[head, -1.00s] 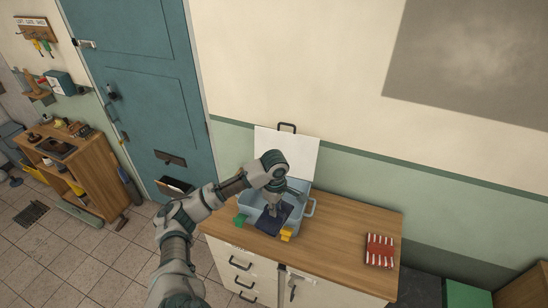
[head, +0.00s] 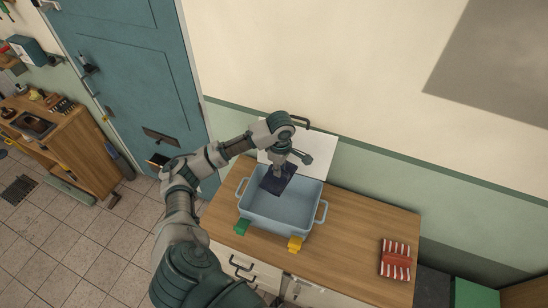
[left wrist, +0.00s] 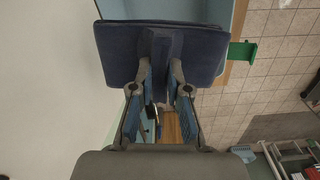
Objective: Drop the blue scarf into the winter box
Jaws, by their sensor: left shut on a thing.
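The blue scarf is a dark navy folded piece (head: 277,186) hanging from my left gripper (head: 281,171). In the left wrist view the scarf (left wrist: 115,52) is pinched between the two fingers of the gripper (left wrist: 160,75), spreading out on both sides. The box, which I take for the winter box, is a light blue-grey open bin (head: 272,228) on the wooden counter. In the head view the scarf overlaps the bin's back left part; its exact height above the bin is hard to tell. My right gripper is not in view.
A white panel (head: 325,152) with a dark handle stands behind the bin. A green piece (head: 242,228) and a yellow piece (head: 295,243) are at its front. A red-and-white striped item (head: 395,262) lies on the counter's right (head: 350,228), with clear wood between.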

